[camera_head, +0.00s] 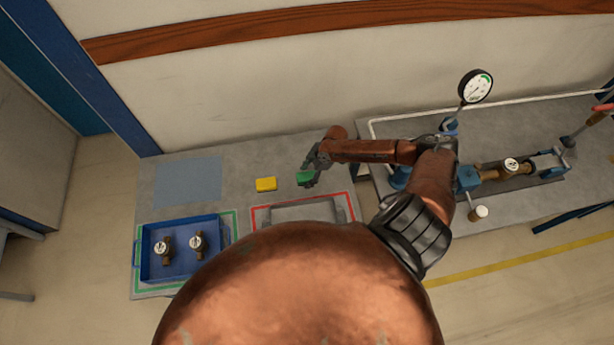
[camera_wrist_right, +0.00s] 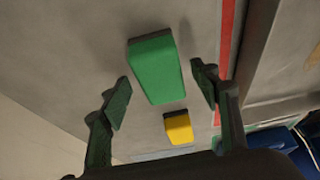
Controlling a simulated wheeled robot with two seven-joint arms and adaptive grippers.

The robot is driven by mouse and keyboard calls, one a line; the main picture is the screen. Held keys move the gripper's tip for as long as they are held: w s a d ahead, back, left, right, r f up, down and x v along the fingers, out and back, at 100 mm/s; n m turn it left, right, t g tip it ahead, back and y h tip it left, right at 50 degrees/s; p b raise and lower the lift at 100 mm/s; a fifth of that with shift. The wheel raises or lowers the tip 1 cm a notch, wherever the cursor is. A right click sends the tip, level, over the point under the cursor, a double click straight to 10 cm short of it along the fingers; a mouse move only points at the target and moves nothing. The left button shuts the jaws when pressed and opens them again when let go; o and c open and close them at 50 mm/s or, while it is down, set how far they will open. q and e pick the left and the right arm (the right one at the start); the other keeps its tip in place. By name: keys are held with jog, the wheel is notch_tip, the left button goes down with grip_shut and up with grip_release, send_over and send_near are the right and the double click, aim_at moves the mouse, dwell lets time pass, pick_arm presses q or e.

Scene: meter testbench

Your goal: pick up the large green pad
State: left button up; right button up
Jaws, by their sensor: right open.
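The large green pad (camera_head: 305,177) lies on the grey table at the foot of my right gripper, partly covered by it. In the right wrist view the green pad (camera_wrist_right: 155,68) lies between and beyond the two fingers, with a gap on each side. My right gripper (camera_head: 313,167) is open and empty; its fingers also show in the right wrist view (camera_wrist_right: 162,92). I cannot tell its exact height above the pad. My left gripper is not in view.
A yellow pad (camera_head: 265,184) lies left of the green one and shows in the wrist view (camera_wrist_right: 178,128). A blue tray (camera_head: 139,254) holds two brass meters. A grey tray (camera_head: 300,213) sits inside a red outline. A pipe bench with a gauge (camera_head: 475,87) stands at right.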

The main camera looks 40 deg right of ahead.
jog(key=shift+a+f, duration=0.15)
jog(key=shift+f, duration=0.3)
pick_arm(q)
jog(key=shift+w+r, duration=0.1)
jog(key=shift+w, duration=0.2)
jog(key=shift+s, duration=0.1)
pick_arm(e)
jog(key=c, duration=0.5)
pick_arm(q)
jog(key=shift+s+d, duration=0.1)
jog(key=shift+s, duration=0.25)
pick_arm(e)
jog(key=c, duration=0.7)
jog(key=shift+c, duration=0.2)
